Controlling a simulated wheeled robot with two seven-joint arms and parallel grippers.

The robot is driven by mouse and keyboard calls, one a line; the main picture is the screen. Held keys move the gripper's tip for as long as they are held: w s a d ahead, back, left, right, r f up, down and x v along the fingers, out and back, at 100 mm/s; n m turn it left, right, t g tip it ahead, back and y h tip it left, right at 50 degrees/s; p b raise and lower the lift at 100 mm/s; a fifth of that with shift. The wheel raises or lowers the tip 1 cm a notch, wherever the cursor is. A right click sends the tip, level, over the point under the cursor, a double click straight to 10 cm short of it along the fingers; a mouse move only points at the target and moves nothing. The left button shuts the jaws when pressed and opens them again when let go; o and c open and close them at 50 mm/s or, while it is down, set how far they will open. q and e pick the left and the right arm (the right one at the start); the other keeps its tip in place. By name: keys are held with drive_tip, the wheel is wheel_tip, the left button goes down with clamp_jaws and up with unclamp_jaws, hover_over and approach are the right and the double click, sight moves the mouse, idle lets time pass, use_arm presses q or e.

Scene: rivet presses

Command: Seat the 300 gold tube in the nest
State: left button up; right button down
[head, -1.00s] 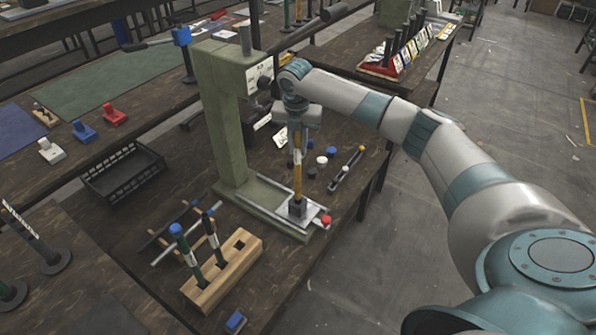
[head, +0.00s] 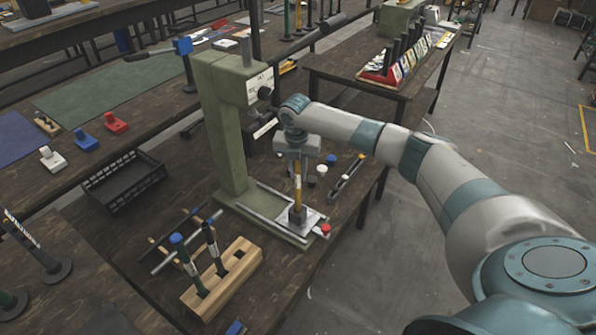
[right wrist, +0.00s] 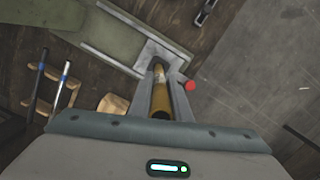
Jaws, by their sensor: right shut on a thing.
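The gold tube (head: 297,192), with a pale label band, stands upright below my right gripper (head: 297,172) in the head view. The right gripper is shut on it. The tube's lower end is at the small grey nest block (head: 297,214) on the press's silver plate. I cannot tell how deep it sits. In the right wrist view the gold tube (right wrist: 160,98) lies between the two fingers and points toward the silver plate (right wrist: 153,50). My left gripper is not in view.
The green press (head: 222,130) rises just left of the right gripper. A red knob (head: 325,229) is beside the plate. A black basket (head: 124,180) is further left. Small caps (head: 322,170) lie behind right.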

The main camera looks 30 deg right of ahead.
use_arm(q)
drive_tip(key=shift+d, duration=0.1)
use_arm(e)
drive_tip(key=c, duration=1.6)
unclamp_jaws()
drive_tip(key=shift+f, duration=0.1)
drive_tip(key=shift+c, duration=0.2)
drive_tip(key=shift+r, duration=0.6)
drive_tip(key=r, duration=0.3)
drive_tip(key=r+b, duration=0.1)
drive_tip(key=r, duration=0.3)
drive_tip(key=s+a+r, duration=0.1)
drive_tip(key=r, duration=0.3)
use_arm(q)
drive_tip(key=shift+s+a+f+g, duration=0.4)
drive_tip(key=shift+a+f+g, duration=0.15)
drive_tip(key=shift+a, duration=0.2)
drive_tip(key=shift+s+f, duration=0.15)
use_arm(e)
drive_tip(key=shift+s+f, duration=0.1)
